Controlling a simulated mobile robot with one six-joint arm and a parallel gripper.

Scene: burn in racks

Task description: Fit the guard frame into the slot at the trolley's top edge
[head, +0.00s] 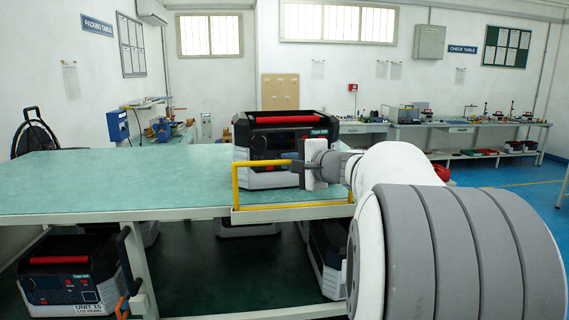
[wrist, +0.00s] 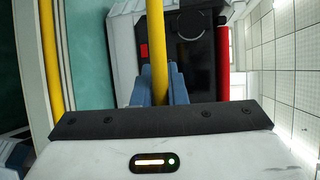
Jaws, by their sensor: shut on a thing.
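The yellow guard frame (head: 235,187) stands upright at the front edge of the green-topped trolley (head: 120,180). Its lower bar appears to run along that edge; I cannot tell whether it sits in the slot, which I cannot make out. My gripper (head: 297,164) is shut on the frame's upper bar, near its middle. In the wrist view the blue fingers (wrist: 160,88) close around this yellow bar (wrist: 158,45). The lower yellow bar (wrist: 51,60) shows at the left, beside the trolley's edge.
A black and grey unit with a red handle (head: 285,117) stands on the trolley top, right behind the frame. Several similar units, one marked Unit 15 (head: 70,278), sit below. The trolley top's left part is clear. A bench (head: 470,124) lines the back wall.

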